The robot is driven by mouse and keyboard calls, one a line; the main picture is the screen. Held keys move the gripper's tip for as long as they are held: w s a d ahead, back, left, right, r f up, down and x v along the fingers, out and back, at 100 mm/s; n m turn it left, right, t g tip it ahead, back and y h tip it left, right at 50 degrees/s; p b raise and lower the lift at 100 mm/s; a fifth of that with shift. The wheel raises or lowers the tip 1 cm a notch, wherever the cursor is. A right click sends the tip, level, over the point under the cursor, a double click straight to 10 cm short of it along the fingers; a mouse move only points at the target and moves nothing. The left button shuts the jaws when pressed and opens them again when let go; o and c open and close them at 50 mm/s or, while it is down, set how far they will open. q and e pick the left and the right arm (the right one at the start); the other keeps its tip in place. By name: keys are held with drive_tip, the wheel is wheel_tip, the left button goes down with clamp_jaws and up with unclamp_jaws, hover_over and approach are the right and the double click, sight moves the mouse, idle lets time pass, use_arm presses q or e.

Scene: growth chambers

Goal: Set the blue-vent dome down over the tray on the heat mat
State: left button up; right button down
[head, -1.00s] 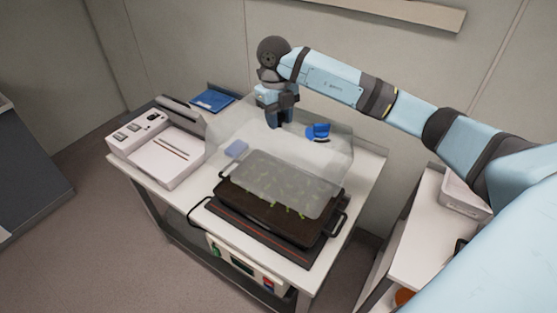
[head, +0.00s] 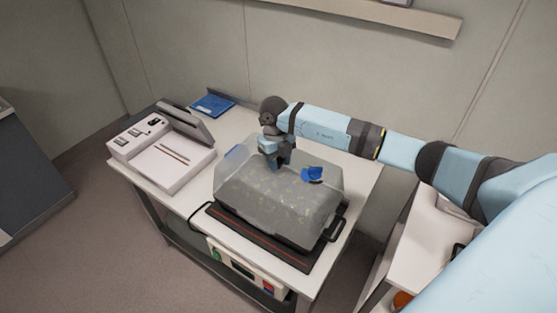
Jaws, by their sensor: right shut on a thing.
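The clear dome (head: 280,195) with its blue vent (head: 313,174) is over the seedling tray, its lower edge at about the tray's rim. Whether it is fully seated all round I cannot tell. The tray's black handle (head: 336,229) sticks out at the right, and green seedlings show dimly through the plastic. The tray is on the dark heat mat (head: 262,238). My right gripper (head: 280,163) is shut on the dome at its top, left of the vent. My left gripper is not in view.
A white device (head: 160,152) with an open lid stands at the left of the table, with a blue pad (head: 212,104) behind it. A controller box (head: 245,268) hangs at the table's front. A white side surface (head: 425,235) is at the right.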

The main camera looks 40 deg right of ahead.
drive_tip(key=shift+f+b, duration=0.4)
drive_tip(key=shift+f, duration=0.1)
drive_tip(key=c, duration=0.8)
unclamp_jaws()
drive_tip(key=shift+o, duration=0.2)
drive_tip(key=shift+r, duration=0.15)
